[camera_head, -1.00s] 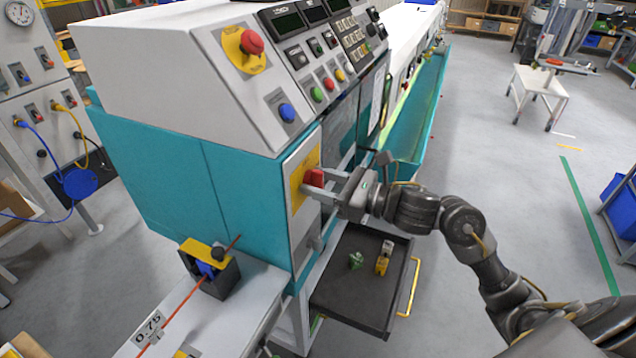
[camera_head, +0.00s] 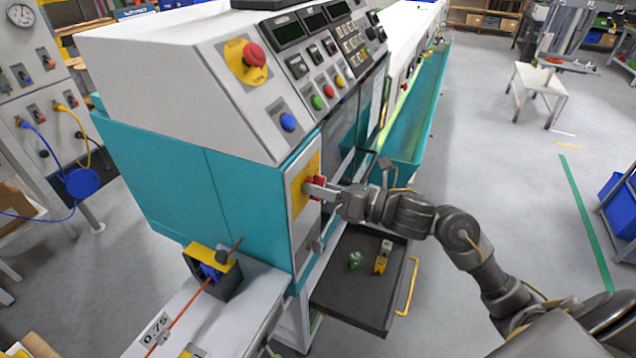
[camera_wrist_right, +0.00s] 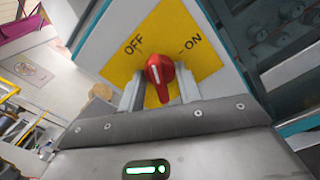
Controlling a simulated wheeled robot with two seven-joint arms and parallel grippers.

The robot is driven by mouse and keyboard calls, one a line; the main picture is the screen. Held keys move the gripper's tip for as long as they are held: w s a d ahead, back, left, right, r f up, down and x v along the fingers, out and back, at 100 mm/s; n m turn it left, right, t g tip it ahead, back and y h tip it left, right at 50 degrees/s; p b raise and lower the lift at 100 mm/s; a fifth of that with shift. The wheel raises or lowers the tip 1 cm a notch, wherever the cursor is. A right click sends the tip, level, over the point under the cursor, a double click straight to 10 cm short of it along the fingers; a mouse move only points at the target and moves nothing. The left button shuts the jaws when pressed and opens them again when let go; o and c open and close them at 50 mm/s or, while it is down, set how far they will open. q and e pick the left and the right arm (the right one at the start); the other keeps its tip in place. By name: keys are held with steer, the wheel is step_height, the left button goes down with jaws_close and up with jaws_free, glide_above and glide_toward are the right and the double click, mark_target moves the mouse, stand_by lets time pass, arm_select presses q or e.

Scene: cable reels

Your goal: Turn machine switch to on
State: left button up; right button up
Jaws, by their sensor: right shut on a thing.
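The machine switch is a red rotary knob (camera_head: 318,181) on a yellow plate (camera_head: 300,186) at the machine's near right corner. In the right wrist view the red knob (camera_wrist_right: 160,78) sits between the OFF and ON labels of the yellow plate (camera_wrist_right: 208,62). Its white mark points upward and slightly left, closer to OFF than to ON. My right gripper (camera_head: 322,188) reaches in from the right and is shut on the knob, with one finger (camera_wrist_right: 130,92) on each side. A finger hides part of the knob in the head view. My left gripper is not in view.
Above the switch is a sloped panel with a red emergency button (camera_head: 254,55) and coloured push buttons. Below my right arm is an open dark drawer (camera_head: 345,300) with small parts and a yellow handle (camera_head: 408,287). The floor to the right is largely clear.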

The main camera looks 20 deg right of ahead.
steer(key=m+p, duration=0.3)
steer(key=m, duration=0.3)
steer(key=shift+r+p, duration=0.1)
steer(key=shift+p, duration=0.25)
steer(key=shift+m+p, duration=2.1)
steer(key=shift+m, duration=0.5)
steer(key=o, duration=0.7)
steer(key=shift+o, duration=0.2)
steer(key=v, duration=0.8)
steer(key=shift+b, duration=0.35)
